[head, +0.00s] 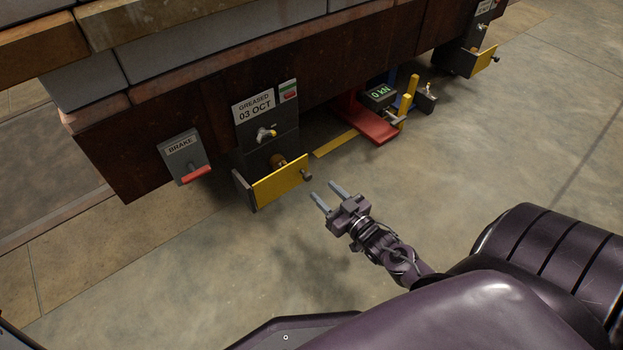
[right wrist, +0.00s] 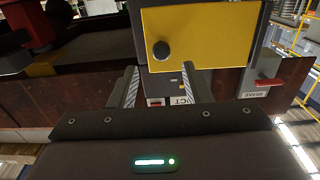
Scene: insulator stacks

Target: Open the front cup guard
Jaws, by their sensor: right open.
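A yellow cup guard (head: 280,183) with a dark round knob (head: 306,175) stands upright across the front of the nearer grey box (head: 268,140) under the wagon side. A brown cup (head: 277,160) shows partly behind it. My right gripper (head: 322,189) is open and empty, its fingertips pointing at the knob end of the guard, seemingly just short of it. In the right wrist view, the guard (right wrist: 215,35) is ahead of the fingers and the knob (right wrist: 161,50) lies between their lines; contact cannot be told. My left gripper is not in view.
A grey BRAKE plate with a red handle (head: 196,175) hangs left of the box. A red jack (head: 372,125) with a green readout stands farther right. A second yellow guard (head: 484,60) is at the far right. The floor around my right arm is clear.

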